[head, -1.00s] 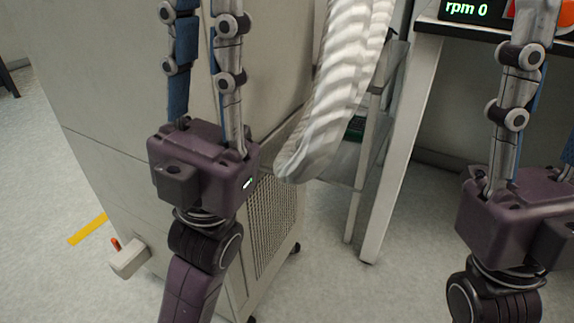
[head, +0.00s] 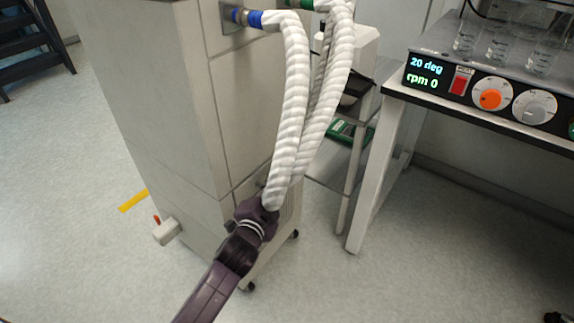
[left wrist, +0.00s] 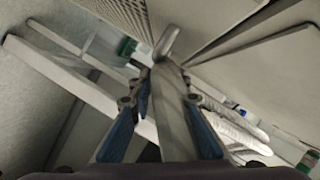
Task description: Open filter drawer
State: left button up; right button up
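The pale cabinet (head: 160,100) stands left of centre in the head view. A grille (head: 288,212) shows low on its front, mostly hidden by my left arm and the hoses. My left gripper's purple wrist (head: 255,218) is in front of this low part; its fingers are hidden there. In the left wrist view my left gripper (left wrist: 165,85) has its blue-padded fingers apart. A smooth grey bar with a rounded end (left wrist: 168,42) lies between and beyond them, near the perforated grille (left wrist: 115,15). I cannot tell whether it touches a finger. My right gripper is out of view.
White ribbed hoses (head: 295,110) hang close above my left gripper. A bench with a control panel (head: 480,90) and glassware stands right, its leg (head: 375,190) near the cabinet. A small block with an orange tip (head: 166,231) sticks out low left. Floor in front is clear.

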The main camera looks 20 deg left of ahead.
aim_at(282, 176)
pick_arm(q)
jog(key=b+x, duration=0.2)
jog(key=x, duration=0.6)
jog(key=shift+a+f, duration=0.1)
jog(key=shift+f, duration=0.05)
jog(key=shift+s, duration=0.1)
grip_shut()
